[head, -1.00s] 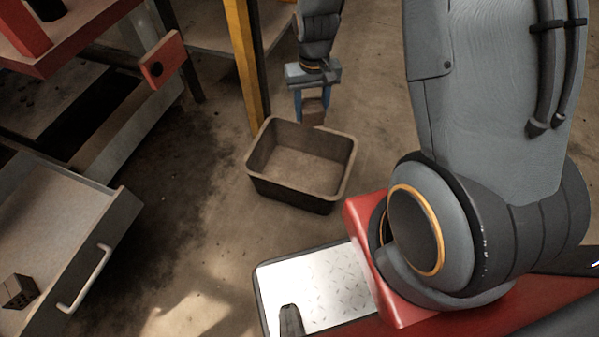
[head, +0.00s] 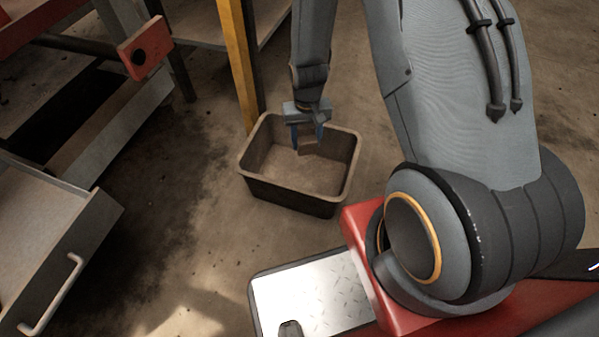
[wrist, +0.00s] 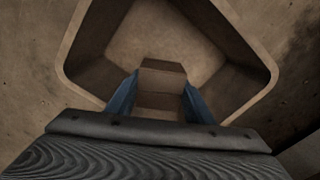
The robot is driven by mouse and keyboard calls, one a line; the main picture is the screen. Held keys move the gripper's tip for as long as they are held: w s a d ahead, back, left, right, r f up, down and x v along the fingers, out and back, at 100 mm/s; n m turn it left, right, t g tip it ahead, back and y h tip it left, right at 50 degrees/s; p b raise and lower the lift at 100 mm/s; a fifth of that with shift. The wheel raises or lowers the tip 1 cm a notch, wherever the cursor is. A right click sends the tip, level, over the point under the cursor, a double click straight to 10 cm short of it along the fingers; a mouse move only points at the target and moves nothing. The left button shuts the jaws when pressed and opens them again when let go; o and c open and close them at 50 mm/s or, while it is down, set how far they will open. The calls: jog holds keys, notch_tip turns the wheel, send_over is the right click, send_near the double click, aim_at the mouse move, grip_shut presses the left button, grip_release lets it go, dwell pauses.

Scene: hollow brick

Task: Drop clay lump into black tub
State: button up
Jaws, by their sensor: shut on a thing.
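The black tub (head: 290,197) stands on the floor in the head view, its inside brown and dusty. It also shows in the wrist view (wrist: 232,88), its rim around most of the picture. My gripper (head: 306,143) is over the tub's far part, pointing down. In the wrist view my gripper (wrist: 161,98) has its blue fingers shut on the clay lump (wrist: 162,80), a brown block. The clay lump is small and partly hidden by the fingers in the head view (head: 307,148). I cannot tell how high it is above the tub's bottom.
A yellow post (head: 238,60) stands close behind the tub's left corner. An open drawer (head: 50,235) with a pale handle is at the left. A red-edged bench (head: 50,25) is at the upper left. Floor right of the tub is clear.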

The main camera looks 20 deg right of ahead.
jog(key=shift+f+b, duration=1.15)
jog(key=shift+f, duration=0.3)
jog(key=o, duration=1.2)
jog(key=shift+o, duration=0.2)
notch_tip(320, 180, up, 8)
jog(key=p, duration=0.3)
